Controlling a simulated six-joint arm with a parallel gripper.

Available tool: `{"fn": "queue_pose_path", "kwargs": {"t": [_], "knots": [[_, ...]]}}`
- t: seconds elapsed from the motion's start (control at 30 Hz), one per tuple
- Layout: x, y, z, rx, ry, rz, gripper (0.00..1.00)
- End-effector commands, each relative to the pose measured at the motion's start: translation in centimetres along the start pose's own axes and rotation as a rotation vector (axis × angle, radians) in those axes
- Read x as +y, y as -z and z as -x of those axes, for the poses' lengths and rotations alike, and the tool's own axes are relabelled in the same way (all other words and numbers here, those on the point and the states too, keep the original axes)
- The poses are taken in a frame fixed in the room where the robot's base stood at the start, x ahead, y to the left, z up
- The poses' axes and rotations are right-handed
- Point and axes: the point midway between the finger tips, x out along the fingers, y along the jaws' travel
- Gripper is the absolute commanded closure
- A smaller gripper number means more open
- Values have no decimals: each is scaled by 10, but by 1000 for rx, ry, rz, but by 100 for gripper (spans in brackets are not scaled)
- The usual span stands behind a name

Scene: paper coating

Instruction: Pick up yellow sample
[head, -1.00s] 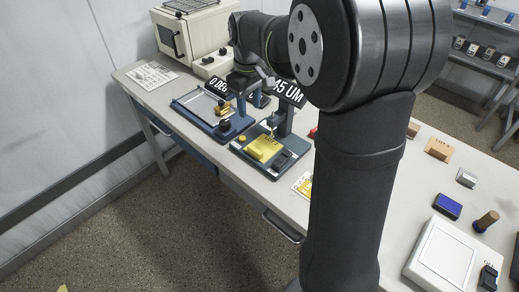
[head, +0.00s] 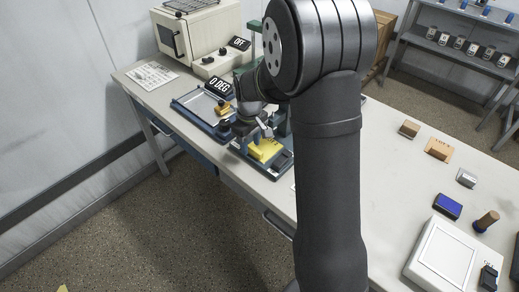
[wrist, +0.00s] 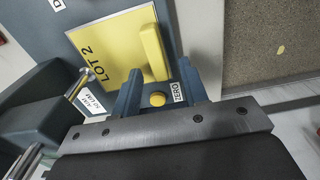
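The yellow sample (head: 265,150) lies on a dark blue gauge stand (head: 242,151) on the bench. In the wrist view it is a flat yellow plate (wrist: 107,44) marked LOT 2 with a raised yellow grip bar (wrist: 153,52) near its right edge. My gripper (head: 266,133) hangs low over the sample in the head view. In the wrist view its two blue-grey fingers (wrist: 160,70) are spread apart, with the near end of the grip bar in line with the gap between them. I cannot tell how far above the bar they are.
A yellow button (wrist: 157,99) beside a ZERO label sits on the stand. A dark block (wrist: 40,100) stands left of the sample. Left of the stand is a blue coater (head: 205,108) with a 0 DEG display (head: 220,86), then an oven (head: 198,38). A white-framed device (head: 440,258) lies right.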

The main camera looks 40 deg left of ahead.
Motion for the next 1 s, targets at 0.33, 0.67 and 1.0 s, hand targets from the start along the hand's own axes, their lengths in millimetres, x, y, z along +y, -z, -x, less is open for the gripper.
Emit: {"fn": "queue_pose_path", "kwargs": {"t": [0.33, 0.67, 1.0], "knots": [[0, 0, -12, 1, 0, 0, 60], [0, 0, -11, 1, -1, 0, 100], [0, 1, -4, 3, -2, 0, 100]]}}
